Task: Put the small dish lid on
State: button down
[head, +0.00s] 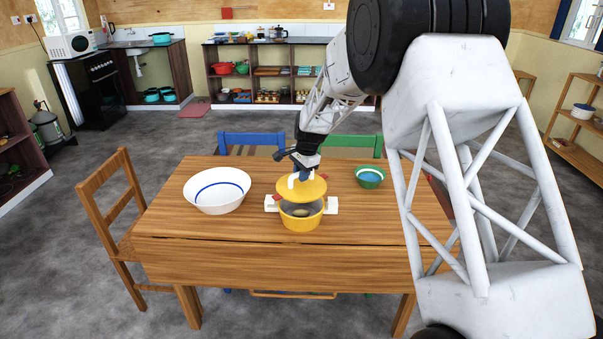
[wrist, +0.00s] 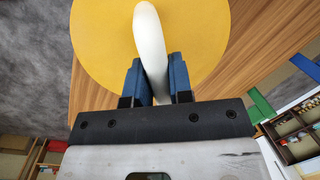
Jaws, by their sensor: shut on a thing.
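The yellow lid (head: 307,191) with a white arched handle hangs above the small yellow dish (head: 301,224). The dish stands on the table with white side handles and its mouth is partly visible, with something lying inside. My gripper (head: 301,175) is shut on the lid's handle. In the wrist view, the blue fingers of the gripper (wrist: 154,82) sit on both sides of the white handle, over the yellow lid (wrist: 100,40). The lid hides the back of the dish's rim in the head view, and the dish is hidden in the wrist view. The lid looks apart from the rim.
On the wooden table (head: 200,249), a white bowl with a blue ring (head: 217,190) stands left and a green bowl (head: 370,177) stands right. Chairs surround the table, including a wooden one (head: 110,215) at left. The table's front is clear.

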aim_at(301, 184)
jog(key=shift+f, duration=1.6)
jog(key=shift+f, duration=0.55)
dwell(0.5)
jog(key=shift+f, duration=0.35)
jog(key=shift+f, duration=1)
dwell(1.3)
jog(key=c, duration=0.9)
grip_release()
jog(key=shift+c, duration=0.2)
jog(key=shift+s+d+r, duration=0.1)
jog(key=shift+d+r, duration=0.1)
jog(key=shift+r, duration=1.1)
jog(key=shift+s+d+r, duration=0.1)
jog(key=shift+d+r, duration=0.15)
jog(key=shift+r, duration=1)
jog(key=shift+d+r, duration=0.2)
jog(key=shift+r, duration=1.1)
